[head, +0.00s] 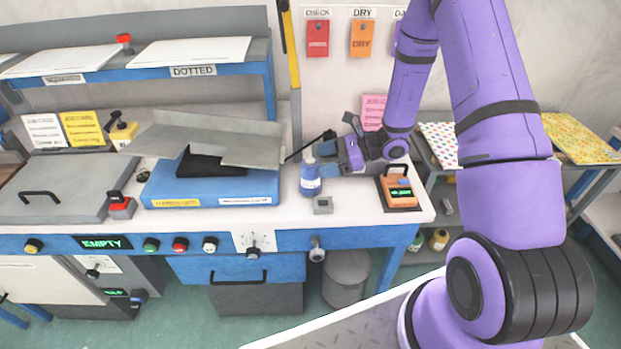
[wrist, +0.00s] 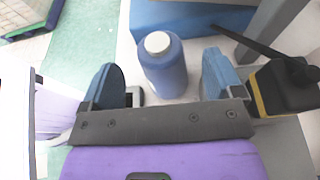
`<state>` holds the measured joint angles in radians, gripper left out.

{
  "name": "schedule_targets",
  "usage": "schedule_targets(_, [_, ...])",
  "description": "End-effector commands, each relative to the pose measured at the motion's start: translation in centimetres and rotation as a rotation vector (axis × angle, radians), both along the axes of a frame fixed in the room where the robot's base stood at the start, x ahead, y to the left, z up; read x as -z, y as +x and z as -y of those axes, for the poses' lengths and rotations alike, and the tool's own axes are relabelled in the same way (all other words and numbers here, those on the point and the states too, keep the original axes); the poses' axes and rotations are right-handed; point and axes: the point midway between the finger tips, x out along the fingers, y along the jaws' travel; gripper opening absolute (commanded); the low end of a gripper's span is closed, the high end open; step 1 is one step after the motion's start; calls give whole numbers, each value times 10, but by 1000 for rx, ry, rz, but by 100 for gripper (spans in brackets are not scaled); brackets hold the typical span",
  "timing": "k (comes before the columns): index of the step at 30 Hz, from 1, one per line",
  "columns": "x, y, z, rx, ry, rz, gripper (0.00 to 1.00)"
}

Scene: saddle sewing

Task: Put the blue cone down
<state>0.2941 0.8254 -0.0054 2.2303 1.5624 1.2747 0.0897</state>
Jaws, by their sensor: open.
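The blue cone (head: 310,181), bottle-like with a pale top and a white label, stands upright on the white worktop (head: 370,221) to the right of the blue machine. In the wrist view the cone (wrist: 165,70) shows between my two blue fingers, with a gap on each side. My gripper (head: 328,160) is open, low over the worktop at the cone's right in the head view. In the wrist view my gripper (wrist: 162,80) holds nothing. The cone's base is partly hidden there.
An orange device (head: 398,188) stands at right on a dark mat. The blue machine (head: 215,186) with grey plates is close at left. A black-and-yellow object (wrist: 285,88) is beside the right finger.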

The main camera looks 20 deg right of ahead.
Motion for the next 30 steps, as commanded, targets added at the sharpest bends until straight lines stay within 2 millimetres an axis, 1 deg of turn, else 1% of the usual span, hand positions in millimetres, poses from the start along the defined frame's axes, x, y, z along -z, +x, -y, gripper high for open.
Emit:
schedule_targets(3, [6,4,-17,-5,1,-1,86])
schedule_targets(6, [10,8,-29,-4,0,-1,86])
schedule_targets(9, [12,11,-37,-2,0,-1,86])
schedule_targets(12, [13,13,-41,-2,-1,-1,86])
schedule_targets(18, [13,13,-41,-1,0,1,86])
schedule_targets(19, [13,13,-41,-1,0,1,81])
schedule_targets(20, [13,13,-41,-1,0,1,75])
schedule_targets(21, [13,13,-41,-1,0,1,65])
schedule_targets(23, [13,13,-41,-1,0,1,52])
schedule_targets(24, [13,13,-41,-1,0,1,42])
schedule_targets(26, [13,13,-41,-1,0,1,29])
schedule_targets(27, [13,13,-41,-1,0,1,19])
schedule_targets(29, [13,13,-41,-1,0,1,9])
schedule_targets(30, [13,13,-41,-1,0,1,9])
